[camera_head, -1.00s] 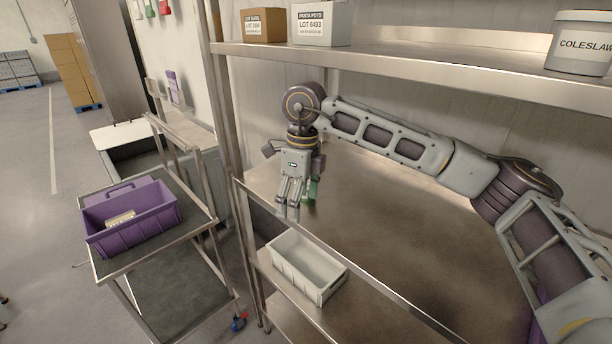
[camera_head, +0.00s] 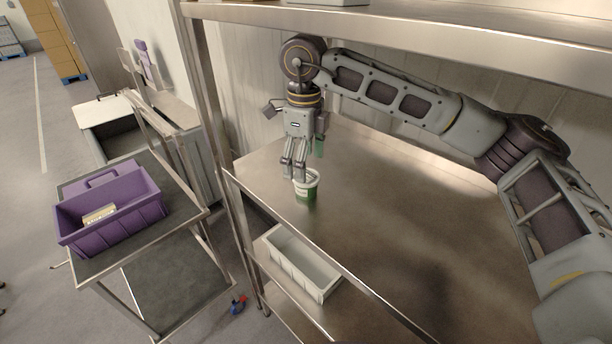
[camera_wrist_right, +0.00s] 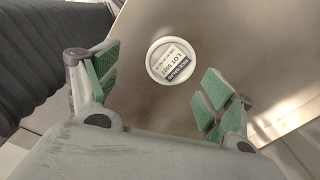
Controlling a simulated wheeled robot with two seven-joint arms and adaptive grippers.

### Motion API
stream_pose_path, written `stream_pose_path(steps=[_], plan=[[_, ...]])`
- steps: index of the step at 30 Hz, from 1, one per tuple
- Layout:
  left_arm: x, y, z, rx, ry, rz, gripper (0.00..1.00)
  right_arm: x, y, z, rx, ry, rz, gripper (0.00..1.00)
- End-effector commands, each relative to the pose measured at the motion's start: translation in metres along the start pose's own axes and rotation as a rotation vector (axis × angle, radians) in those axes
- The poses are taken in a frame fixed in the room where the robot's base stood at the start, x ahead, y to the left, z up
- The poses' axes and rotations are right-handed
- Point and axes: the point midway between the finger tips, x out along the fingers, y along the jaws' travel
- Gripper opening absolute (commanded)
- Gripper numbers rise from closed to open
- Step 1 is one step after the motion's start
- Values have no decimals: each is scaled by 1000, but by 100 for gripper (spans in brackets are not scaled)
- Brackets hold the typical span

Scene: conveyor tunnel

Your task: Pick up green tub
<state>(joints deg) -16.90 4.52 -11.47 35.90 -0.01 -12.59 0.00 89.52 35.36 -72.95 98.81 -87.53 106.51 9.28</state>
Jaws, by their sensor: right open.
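The green tub (camera_head: 307,191) stands upright near the front edge of the middle metal shelf, with a white lid. In the right wrist view its round lid (camera_wrist_right: 172,62) with a printed label shows from above, ahead of and between the fingers. My right gripper (camera_head: 295,174) points down just above and beside the tub, partly covering its lid in the head view. Its green-padded fingers (camera_wrist_right: 160,84) are spread apart with nothing held. Whether a finger touches the tub cannot be told. My left gripper is out of view.
The middle shelf (camera_head: 400,220) is otherwise clear. An upper shelf (camera_head: 430,35) overhangs it. A white bin (camera_head: 300,262) sits on the shelf below. A purple tote (camera_head: 112,205) with a pale item inside stands on a cart at the left.

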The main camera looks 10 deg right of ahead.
Motion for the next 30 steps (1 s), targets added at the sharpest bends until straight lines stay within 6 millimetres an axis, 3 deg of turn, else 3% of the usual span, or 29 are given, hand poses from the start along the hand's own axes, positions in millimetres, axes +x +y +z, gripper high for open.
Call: stream_pose_path(steps=[7,18,30], plan=[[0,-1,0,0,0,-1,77,-1,0,-1,0,2,-5,82],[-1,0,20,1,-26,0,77,2,-1,-1,0,2,-4,82],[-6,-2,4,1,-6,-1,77,22,-1,-1,-1,1,-4,82]])
